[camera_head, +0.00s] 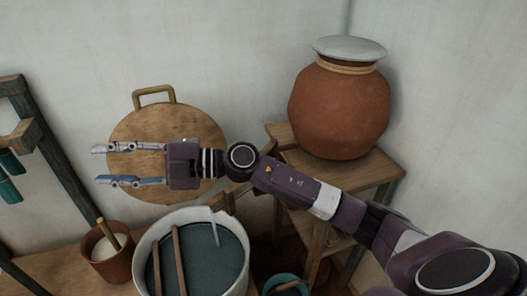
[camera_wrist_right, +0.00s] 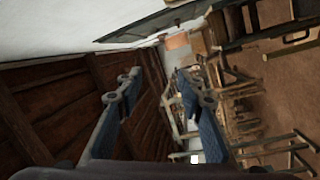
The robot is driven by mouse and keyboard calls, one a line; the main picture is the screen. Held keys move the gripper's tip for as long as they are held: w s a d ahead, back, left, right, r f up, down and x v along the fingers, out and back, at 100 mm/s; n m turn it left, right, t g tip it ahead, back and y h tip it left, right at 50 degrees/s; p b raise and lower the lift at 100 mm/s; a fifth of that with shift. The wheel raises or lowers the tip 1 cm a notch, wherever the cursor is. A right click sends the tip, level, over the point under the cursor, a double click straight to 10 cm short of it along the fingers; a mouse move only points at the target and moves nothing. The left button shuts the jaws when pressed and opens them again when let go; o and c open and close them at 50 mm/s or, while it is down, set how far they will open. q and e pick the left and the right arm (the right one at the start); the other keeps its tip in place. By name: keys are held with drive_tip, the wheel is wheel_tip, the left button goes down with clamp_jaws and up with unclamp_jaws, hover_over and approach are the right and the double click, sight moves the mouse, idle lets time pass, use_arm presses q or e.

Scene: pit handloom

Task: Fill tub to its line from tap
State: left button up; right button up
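A white round tub (camera_head: 143,258) stands at the bottom centre of the head view. Dark teal liquid fills its inside, and two wooden sticks (camera_head: 179,262) lie across it. A pale thin rod rises at its back rim. I see no fill line on it, and its lower part is cut off. No tap is visible. My right gripper (camera_head: 105,166) points left above and behind the tub, in front of a round wooden lid. Its fingers are spread and empty; the right wrist view also shows the gripper (camera_wrist_right: 160,90) with nothing between its fingers. My left gripper is not in view.
The round wooden lid (camera_head: 150,120) with a brass handle leans on the wall. A large clay jar (camera_head: 335,110) with a pale cover stands on a wooden stand (camera_head: 375,175) at right. A small clay pot (camera_head: 108,264) holds a stick. A teal bucket (camera_head: 272,284) is low right of the tub.

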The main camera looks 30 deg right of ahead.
drive_tip(key=w+d+f+n+g+h, duration=0.1)
drive_tip(key=d+f+n+g+h, duration=0.1)
drive_tip(key=d+f+g+h, duration=0.25)
drive_tip(key=m+g+h, duration=0.2)
drive_tip(key=m+h, duration=0.3)
drive_tip(key=h, duration=0.7)
approach(264, 151)
drive_tip(key=f, duration=0.4)
drive_tip(key=a+f+p, duration=0.1)
drive_tip(key=f, duration=0.4)
drive_tip(key=shift+w+a+p, duration=0.25)
drive_tip(key=shift+a+p, duration=0.05)
drive_tip(key=shift+p, duration=0.05)
clamp_jaws()
